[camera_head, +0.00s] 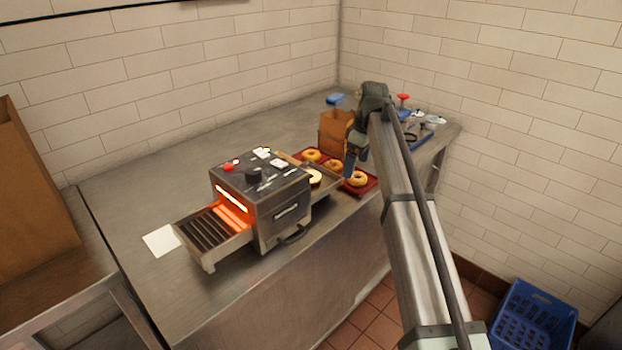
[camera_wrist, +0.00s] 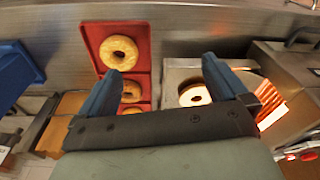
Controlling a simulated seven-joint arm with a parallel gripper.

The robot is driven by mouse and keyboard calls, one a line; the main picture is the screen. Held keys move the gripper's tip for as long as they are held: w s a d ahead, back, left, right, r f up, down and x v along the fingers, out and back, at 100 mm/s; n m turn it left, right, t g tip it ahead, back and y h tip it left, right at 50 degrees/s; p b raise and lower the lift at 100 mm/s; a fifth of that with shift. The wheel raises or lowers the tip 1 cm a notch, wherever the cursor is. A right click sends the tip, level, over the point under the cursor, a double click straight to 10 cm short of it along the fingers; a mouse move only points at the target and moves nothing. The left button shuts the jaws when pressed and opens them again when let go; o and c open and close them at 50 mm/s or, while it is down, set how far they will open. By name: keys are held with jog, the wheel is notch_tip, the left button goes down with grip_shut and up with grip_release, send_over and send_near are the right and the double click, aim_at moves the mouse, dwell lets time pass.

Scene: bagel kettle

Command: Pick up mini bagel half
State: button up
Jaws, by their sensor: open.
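A mini bagel half (camera_head: 314,177) with a pale cut face lies on the metal tray at the right end of the toaster (camera_head: 262,205). It also shows in the wrist view (camera_wrist: 187,99), just inside my right finger, which partly overlaps it. My gripper (camera_wrist: 159,72) is open and empty above the counter, its fingers spread between the red tray and the toaster tray. In the head view my gripper (camera_head: 350,163) hangs over the red tray, to the right of the bagel half.
Several whole bagels sit on the red tray (camera_wrist: 141,63). A brown paper bag (camera_head: 335,131) stands behind it. The toaster's left conveyor rack (camera_head: 213,232) has a white sheet (camera_head: 161,240) beside it. The counter's left part is mostly clear.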

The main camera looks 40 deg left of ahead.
jog(key=s+a+r+n, duration=0.3)
jog(key=s+a+r, duration=0.3)
jog(key=a+r, duration=0.3)
send_over(311, 171)
jog(key=s+d, duration=0.1)
jog(key=d, duration=0.2)
jog(key=f, duration=0.8)
jog(key=shift+a+f, duration=0.2)
jog(key=shift+f, duration=0.15)
jog(key=shift+s+a+f, duration=0.1)
jog(key=shift+s+f, duration=0.05)
jog(key=shift+f, duration=0.75)
jog(key=shift+s+a+f, duration=0.15)
jog(key=shift+f, duration=0.7)
jog(key=shift+s+a+f, duration=0.1)
jog(key=shift+s+f, duration=0.05)
jog(key=shift+f, duration=0.75)
jog(key=shift+c, duration=0.2)
jog(key=c, duration=1.1)
jog(key=shift+r, duration=0.2)
notch_tip(311, 171, up, 10)
jog(key=shift+f, duration=0.15)
